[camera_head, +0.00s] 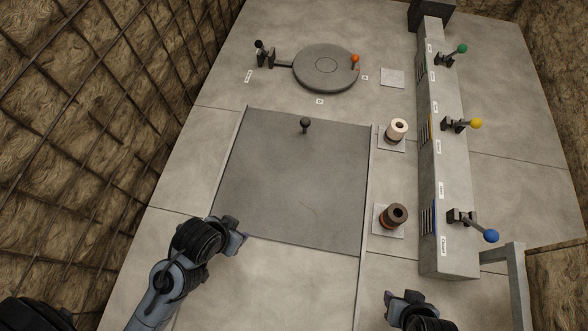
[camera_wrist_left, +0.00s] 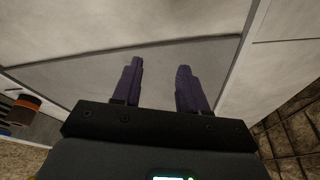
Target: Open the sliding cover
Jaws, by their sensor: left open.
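The sliding cover (camera_head: 290,190) is a flat dark grey panel in the floor, lying between two thin rails, with a short black knob (camera_head: 305,123) upright near its far edge. My left gripper (camera_head: 238,236) is low over the cover's near left corner, well away from the knob. In the left wrist view its two purple fingers (camera_wrist_left: 160,67) are apart with nothing between them, and the grey cover (camera_wrist_left: 85,80) shows beyond them. My right gripper (camera_head: 404,298) is at the bottom right, apart from the cover; its fingers are not clear.
A round lid (camera_head: 325,75) with an orange knob lies behind the cover. Right of it stand a white-topped cylinder (camera_head: 397,129) and a brown one (camera_head: 394,215) on square plates. A long console (camera_head: 450,190) carries green, yellow and blue levers. Rock walls with mesh rise at left.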

